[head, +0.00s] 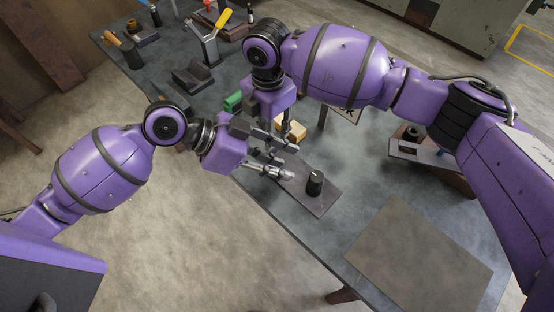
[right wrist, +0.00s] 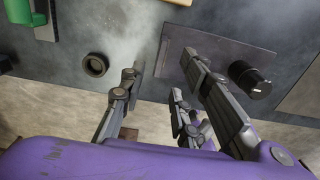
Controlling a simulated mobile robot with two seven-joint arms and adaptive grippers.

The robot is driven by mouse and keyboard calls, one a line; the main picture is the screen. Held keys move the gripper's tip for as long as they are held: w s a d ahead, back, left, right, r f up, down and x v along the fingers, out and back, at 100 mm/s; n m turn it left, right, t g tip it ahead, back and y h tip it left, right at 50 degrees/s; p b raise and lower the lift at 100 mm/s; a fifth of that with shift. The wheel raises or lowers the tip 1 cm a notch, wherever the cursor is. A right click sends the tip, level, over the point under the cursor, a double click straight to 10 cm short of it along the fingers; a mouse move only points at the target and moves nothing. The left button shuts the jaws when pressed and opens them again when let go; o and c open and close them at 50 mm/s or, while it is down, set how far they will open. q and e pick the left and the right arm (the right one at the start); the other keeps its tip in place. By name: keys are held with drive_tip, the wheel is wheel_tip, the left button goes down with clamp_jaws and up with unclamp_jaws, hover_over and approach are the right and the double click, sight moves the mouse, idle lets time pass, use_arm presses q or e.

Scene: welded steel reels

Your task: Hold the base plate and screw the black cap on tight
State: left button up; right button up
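The dark flat base plate (head: 318,204) lies on the workbench in the head view and also shows in the right wrist view (right wrist: 176,62). An upright black cylinder (head: 315,183), which looks like the black cap, stands on it, also in the right wrist view (right wrist: 250,80). How tightly it sits cannot be seen. My left gripper (head: 283,174) is at the plate's left edge; whether its fingers clasp the plate is unclear. My right gripper (right wrist: 162,68) is open and empty above the bench, beside the cap, one finger passing over the plate.
A dark open ring (right wrist: 95,65) lies on the bench left of the plate. A green block (head: 233,102) and a tan block (head: 292,130) lie behind my grippers. Tools and dark blocks fill the back left. A flat brown-grey sheet (head: 418,256) covers the front right.

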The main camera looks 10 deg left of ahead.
drive_tip(key=shift+f, duration=0.15)
wheel_tip(320, 180, down, 8)
drive_tip(key=shift+r, duration=0.25)
use_arm(q)
drive_tip(key=shift+w+a+f+m+y, duration=0.2)
drive_tip(key=shift+f+m+y, duration=0.15)
drive_tip(key=shift+m, duration=0.45)
use_arm(e)
clamp_jaws()
drive_tip(key=c, duration=0.6)
unclamp_jaws()
drive_tip(key=shift+c, duration=0.2)
clamp_jaws()
idle(0.6)
use_arm(q)
drive_tip(key=shift+o, duration=0.5)
